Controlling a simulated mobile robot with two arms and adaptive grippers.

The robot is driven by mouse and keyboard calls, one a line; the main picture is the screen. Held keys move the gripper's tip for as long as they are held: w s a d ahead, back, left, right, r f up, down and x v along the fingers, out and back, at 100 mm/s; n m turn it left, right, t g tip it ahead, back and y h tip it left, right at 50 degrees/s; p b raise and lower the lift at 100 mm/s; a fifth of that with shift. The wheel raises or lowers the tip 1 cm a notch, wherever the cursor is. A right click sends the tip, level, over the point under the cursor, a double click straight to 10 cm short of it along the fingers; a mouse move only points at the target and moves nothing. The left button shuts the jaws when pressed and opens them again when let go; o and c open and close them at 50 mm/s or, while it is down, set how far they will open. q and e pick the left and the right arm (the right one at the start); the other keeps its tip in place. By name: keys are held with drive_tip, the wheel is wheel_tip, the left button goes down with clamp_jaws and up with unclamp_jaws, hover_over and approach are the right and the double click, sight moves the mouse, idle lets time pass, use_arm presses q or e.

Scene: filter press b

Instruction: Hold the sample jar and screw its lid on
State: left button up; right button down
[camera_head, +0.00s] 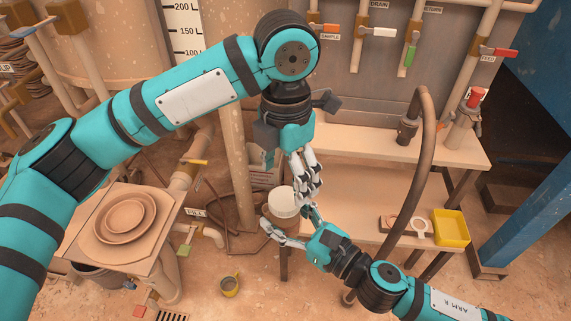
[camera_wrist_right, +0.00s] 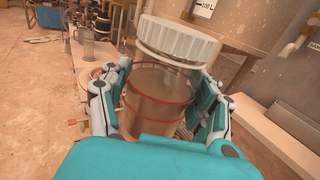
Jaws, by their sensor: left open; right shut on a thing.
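The sample jar (camera_wrist_right: 155,95) is a clear, brownish cylinder with red rings, upright but leaning a little in the right wrist view. Its white ribbed lid (camera_wrist_right: 178,40) sits on top of the jar; I cannot tell how far it is threaded. In the head view the lid (camera_head: 283,201) hides most of the jar. My right gripper (camera_head: 288,224) is shut around the jar's sides, and its fingers also show in the right wrist view (camera_wrist_right: 160,92). My left gripper (camera_head: 308,188) is open, pointing down just right of the lid. I cannot tell whether it touches the lid.
A bench with a shelf (camera_head: 350,195) stands behind and to the right, with a yellow bin (camera_head: 451,228) on it. A dark hose (camera_head: 424,150) arches on the right. A table with round plates (camera_head: 125,218) stands left.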

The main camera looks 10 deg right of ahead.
sight(285, 198)
use_arm(q)
drive_tip(key=n, duration=0.4)
drive_tip(key=shift+r+n, duration=0.2)
drive_tip(key=shift+n, duration=0.1)
drive_tip(key=n, duration=0.5)
drive_tip(key=shift+r, duration=0.25)
drive_tip(key=n, duration=0.7)
drive_tip(key=shift+a+r, duration=0.1)
drive_tip(key=shift+r, duration=0.2)
drive_tip(key=n, duration=0.5)
drive_tip(key=shift+r, duration=0.2)
drive_tip(key=n, duration=0.4)
drive_tip(key=shift+r+n, duration=0.2)
drive_tip(key=shift+n, duration=0.2)
drive_tip(key=n, duration=0.4)
drive_tip(key=shift+r, duration=0.2)
drive_tip(key=n, duration=0.4)
drive_tip(key=shift+r, duration=0.15)
drive_tip(key=shift+f, duration=4.05)
